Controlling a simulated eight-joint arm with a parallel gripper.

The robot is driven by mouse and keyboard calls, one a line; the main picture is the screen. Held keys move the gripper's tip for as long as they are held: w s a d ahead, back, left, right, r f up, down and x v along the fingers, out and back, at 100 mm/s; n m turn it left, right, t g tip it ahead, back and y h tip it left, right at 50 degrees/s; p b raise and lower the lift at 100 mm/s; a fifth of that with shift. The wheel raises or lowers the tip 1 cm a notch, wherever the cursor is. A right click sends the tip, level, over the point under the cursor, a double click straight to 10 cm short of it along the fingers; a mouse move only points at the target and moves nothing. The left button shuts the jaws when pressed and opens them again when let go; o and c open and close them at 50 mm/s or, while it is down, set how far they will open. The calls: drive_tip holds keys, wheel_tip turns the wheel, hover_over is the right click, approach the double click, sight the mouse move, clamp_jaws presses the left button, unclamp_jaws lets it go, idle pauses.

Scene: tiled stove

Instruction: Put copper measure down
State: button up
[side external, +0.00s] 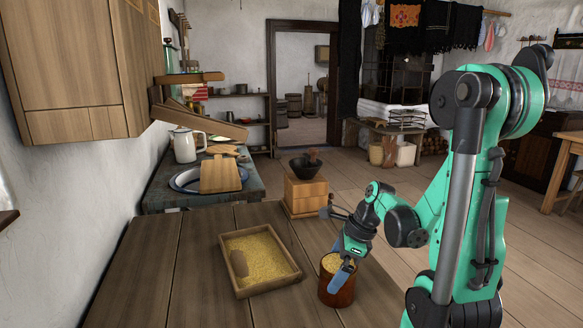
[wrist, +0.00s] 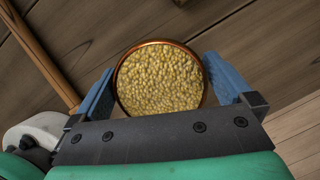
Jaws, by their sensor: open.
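The copper measure (side external: 337,287) is a round copper-brown cup filled with yellow grain. It stands upright on the wooden table near its right front part. In the wrist view the measure (wrist: 118,91) shows from above, with its rim around the grain. My gripper (side external: 343,276) is at the measure, with one blue finger showing against its near side. In the wrist view my gripper (wrist: 164,85) has its two blue fingers on either side of the measure. The fingers are open, with a narrow gap visible at the right; contact on the left is unclear.
A wooden tray (side external: 293,279) of yellow grain, with a small scoop (side external: 239,263) in it, lies left of the measure. The table (side external: 150,262) is clear at the left.

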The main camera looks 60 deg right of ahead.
drive_tip(key=v, duration=1.1)
drive_tip(key=w+a+n+t+h, duration=0.1)
drive_tip(key=w+a+n, duration=0.5)
drive_tip(key=n, duration=0.9)
drive_tip(key=w+a+n+t, duration=0.2)
drive_tip(key=w+a+n, duration=0.3)
drive_tip(key=a+n, duration=0.5)
drive_tip(key=f+n, duration=0.1)
drive_tip(key=n, duration=0.5)
drive_tip(key=shift+w+a+n+h, duration=0.3)
drive_tip(key=shift+w+h, duration=0.05)
drive_tip(key=shift+h, duration=0.05)
